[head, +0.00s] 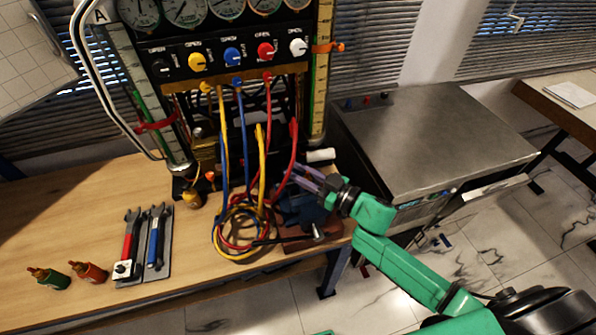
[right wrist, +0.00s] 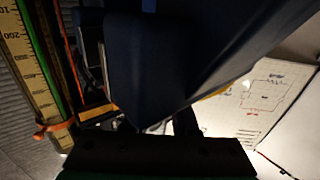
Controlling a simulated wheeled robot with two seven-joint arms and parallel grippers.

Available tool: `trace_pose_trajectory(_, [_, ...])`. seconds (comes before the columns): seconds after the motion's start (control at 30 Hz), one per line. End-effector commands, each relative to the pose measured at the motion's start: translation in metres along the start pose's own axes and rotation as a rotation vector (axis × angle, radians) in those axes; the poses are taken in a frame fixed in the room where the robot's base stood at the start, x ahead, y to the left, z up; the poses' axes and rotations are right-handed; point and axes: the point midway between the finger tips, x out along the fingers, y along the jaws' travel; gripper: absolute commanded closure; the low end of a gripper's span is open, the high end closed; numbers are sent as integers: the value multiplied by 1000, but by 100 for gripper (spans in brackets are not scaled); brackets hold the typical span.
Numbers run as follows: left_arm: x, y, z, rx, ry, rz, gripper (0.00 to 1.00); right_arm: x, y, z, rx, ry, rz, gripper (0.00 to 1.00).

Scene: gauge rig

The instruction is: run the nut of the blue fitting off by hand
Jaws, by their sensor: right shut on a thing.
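My right gripper (head: 306,178) reaches in from the right, its fingers just above the dark blue vise (head: 301,206) on the bench. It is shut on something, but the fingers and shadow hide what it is. In the right wrist view, a large dark blue shape (right wrist: 165,60) fills the middle, close to the camera; no nut can be made out there. A blue hose (head: 241,125) hangs from a small blue fitting (head: 237,82) on the manifold below the blue knob. I cannot tell whether this is the task's fitting. My left gripper is not in view.
Yellow (head: 261,150) and red hoses (head: 290,155) hang beside the blue one and coil on the wooden bench (head: 60,230). Wrenches with red (head: 131,238) and blue handles (head: 154,240) and two small bottles (head: 90,272) lie left. A metal-topped cabinet (head: 430,130) stands right.

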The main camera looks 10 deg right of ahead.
Motion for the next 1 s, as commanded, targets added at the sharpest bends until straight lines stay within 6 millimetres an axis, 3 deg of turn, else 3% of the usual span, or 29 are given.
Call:
trace_pose_trajectory(0.27, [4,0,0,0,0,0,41,0,-1,1,-4,-2,-56,100])
trace_pose_trajectory(0.57, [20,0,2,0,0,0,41,-1,-5,3,-7,-2,-249,100])
trace_pose_trajectory(1.0, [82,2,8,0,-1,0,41,-5,-15,9,-6,-1,-660,100])
